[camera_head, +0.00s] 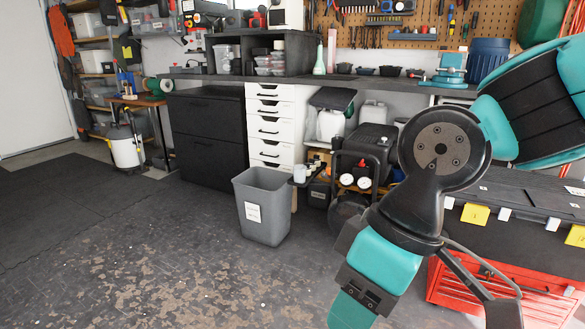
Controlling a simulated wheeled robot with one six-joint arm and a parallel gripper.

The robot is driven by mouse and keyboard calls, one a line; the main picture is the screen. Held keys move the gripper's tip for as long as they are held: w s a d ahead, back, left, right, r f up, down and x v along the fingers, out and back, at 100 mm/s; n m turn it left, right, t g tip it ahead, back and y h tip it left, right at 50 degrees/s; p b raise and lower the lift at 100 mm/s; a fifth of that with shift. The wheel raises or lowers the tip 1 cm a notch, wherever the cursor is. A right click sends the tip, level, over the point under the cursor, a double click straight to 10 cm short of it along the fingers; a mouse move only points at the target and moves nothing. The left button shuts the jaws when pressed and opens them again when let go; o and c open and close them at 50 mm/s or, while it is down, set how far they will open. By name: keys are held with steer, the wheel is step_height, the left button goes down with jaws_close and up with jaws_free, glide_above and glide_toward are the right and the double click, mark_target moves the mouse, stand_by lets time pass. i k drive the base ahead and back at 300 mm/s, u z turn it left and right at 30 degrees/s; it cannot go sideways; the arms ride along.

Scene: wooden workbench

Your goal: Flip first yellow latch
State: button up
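Two yellow latches show on the front of a dark case (520,201) at the right. The left yellow latch (475,214) is whole in view. The right yellow latch (576,236) is cut by the picture's edge. Which one counts as first cannot be told. My teal and black arm comes in from the upper right. My gripper (412,235) is at its lower end, in front of and left of the case, apart from the left latch in the picture.
The case sits above a red drawer chest (437,284). A grey bin (262,212) stands on open floor. A black compressor (370,147) and white drawers (271,127) stand behind. The floor at left is clear.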

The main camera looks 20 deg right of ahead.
mark_target(473, 213)
steer(key=z, duration=1.15)
steer(key=i, duration=1.05)
steer(key=z, duration=0.85)
